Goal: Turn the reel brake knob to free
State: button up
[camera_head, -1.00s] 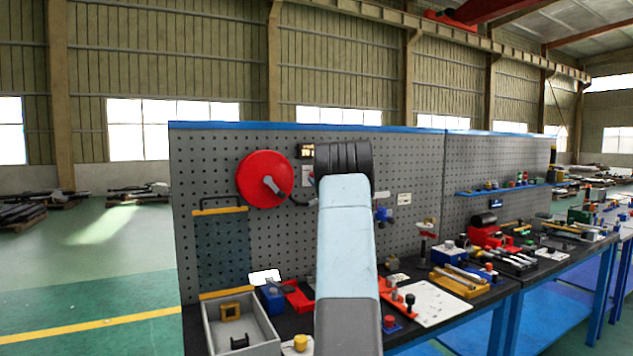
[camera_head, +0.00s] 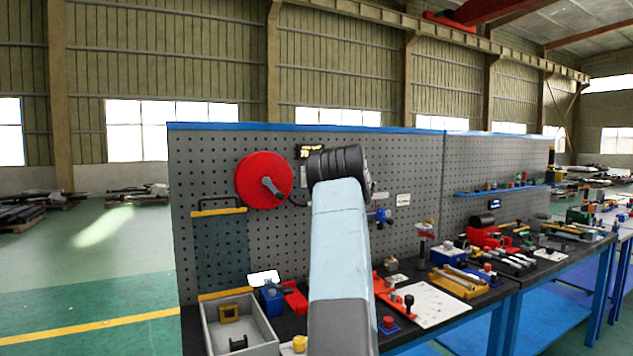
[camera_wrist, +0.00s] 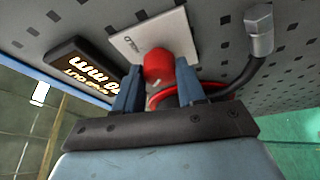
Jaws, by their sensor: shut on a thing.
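A red knob (camera_wrist: 159,66) sits on a white plate (camera_wrist: 133,44) fixed to the pegboard, in the wrist view. The two blue-grey fingers of my gripper (camera_wrist: 160,84) stand on either side of the knob and are shut on it. The plate's markings are too blurred to read. A red reel (camera_head: 256,178) with a grey fitting at its middle hangs on the pegboard in the head view. There my arm hides the knob and my gripper.
A black display (camera_head: 310,152) with lit characters is beside the plate; it also shows in the wrist view (camera_wrist: 86,72). The bench below holds a grey tray (camera_head: 262,340) and several tools.

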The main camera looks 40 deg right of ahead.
jog(key=shift+w+a+f+n, duration=0.1)
jog(key=shift+w+a+n, duration=0.1)
jog(key=shift+n, duration=0.3)
jog(key=o, duration=1)
jog(key=shift+s, duration=0.1)
jog(key=shift+o, duration=0.2)
jog(key=shift+d, duration=0.1)
jog(key=s+d+f, duration=0.1)
jog(key=s+d, duration=0.1)
jog(key=s, duration=1.1)
jog(key=shift+s, duration=0.25)
jog(key=shift+f, duration=0.1)
